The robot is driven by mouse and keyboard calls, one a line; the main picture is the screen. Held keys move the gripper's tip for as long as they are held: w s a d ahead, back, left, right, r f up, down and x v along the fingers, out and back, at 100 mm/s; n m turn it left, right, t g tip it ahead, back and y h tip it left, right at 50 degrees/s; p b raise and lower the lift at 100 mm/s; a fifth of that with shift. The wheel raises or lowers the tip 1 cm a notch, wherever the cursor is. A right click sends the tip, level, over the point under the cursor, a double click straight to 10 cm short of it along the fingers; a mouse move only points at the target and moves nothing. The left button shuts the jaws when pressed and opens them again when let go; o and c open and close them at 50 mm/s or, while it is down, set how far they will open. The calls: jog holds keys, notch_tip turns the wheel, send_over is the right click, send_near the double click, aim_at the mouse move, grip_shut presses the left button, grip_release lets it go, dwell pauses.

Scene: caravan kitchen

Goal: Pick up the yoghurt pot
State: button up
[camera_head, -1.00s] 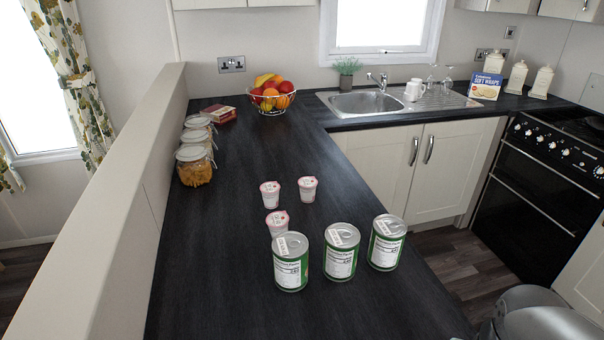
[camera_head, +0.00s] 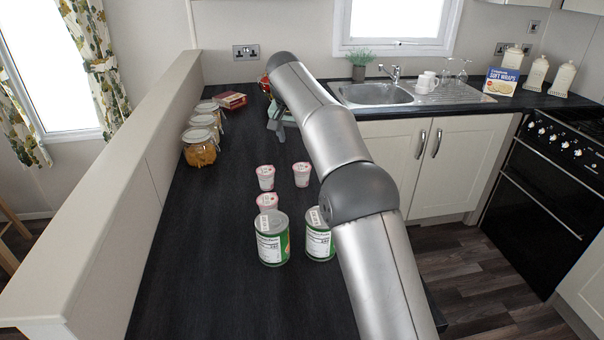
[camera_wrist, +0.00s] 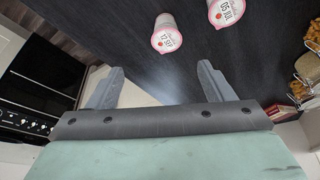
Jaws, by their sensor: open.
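Three small white yoghurt pots with pink lids stand on the dark worktop (camera_head: 215,270): a back left pot (camera_head: 265,178), a back right pot (camera_head: 301,174) and a front pot (camera_head: 267,202) just behind the cans. Two pots show at the top of the wrist view, one lid reading "12 SEP" (camera_wrist: 167,35), the other "05 JUL" (camera_wrist: 225,12). My gripper (camera_wrist: 160,75) is open and empty, its fingers wide apart and clear of both pots. In the head view it is at the far part of the worktop, beyond the pots and partly hidden by my arm.
Two green-and-white cans (camera_head: 271,240) (camera_head: 319,238) stand in front of the pots; my arm crosses close by on the right. Glass jars (camera_head: 200,148) and a red box (camera_head: 231,100) line the left partition (camera_head: 130,190). The fruit bowl is mostly hidden. The left front worktop is clear.

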aim_at(302, 167)
jog(key=x, duration=0.8)
jog(key=w+a+x, duration=0.1)
jog(key=x, duration=0.3)
jog(key=shift+d, duration=0.1)
jog(key=shift+p+x, duration=0.45)
jog(key=shift+x, duration=2.25)
jog(key=shift+w+r, duration=0.1)
jog(key=shift+w, duration=0.05)
jog(key=c, duration=1.1)
